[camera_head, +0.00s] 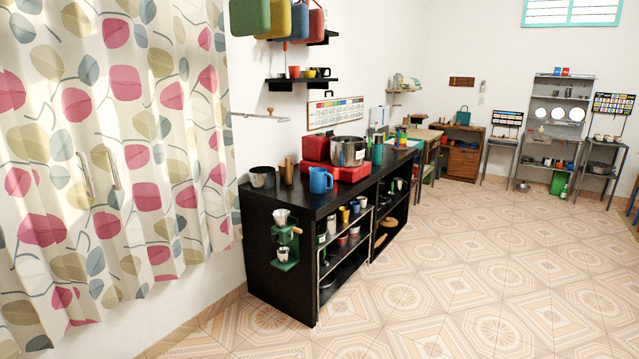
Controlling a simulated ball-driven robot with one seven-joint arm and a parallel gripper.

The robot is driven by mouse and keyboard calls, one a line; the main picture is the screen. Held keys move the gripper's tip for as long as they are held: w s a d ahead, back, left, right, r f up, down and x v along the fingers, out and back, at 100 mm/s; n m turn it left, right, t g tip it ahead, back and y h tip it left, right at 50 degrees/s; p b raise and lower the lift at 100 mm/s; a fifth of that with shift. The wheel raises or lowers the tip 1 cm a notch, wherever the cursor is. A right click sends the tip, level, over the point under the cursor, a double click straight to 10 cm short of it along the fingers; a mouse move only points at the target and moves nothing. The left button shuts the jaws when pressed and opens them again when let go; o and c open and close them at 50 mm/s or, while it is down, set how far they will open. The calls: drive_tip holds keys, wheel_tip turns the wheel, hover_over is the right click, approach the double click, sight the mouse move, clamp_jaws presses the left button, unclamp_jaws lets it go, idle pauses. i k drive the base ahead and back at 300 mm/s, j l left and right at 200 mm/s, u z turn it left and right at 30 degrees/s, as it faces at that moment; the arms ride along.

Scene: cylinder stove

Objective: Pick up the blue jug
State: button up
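The blue jug (320,181) stands upright on the near end of the top of a black shelf unit (290,200). Its handle appears to point to the right. It is near the front edge, just left of a red stove (350,171) that bears a large steel pot (348,151). My gripper is not in view, and nothing touches the jug from above.
A grey metal cup (262,177) and a brown wooden holder (288,171) stand behind the jug to the left. A wall shelf (302,80) is above. The tiled floor (430,290) in front is clear.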

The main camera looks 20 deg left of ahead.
sight(318, 174)
drive_tip(key=i+j+u, duration=0.3)
drive_tip(key=i, duration=0.35)
drive_tip(key=i+u, duration=0.3)
drive_tip(key=i, duration=0.4)
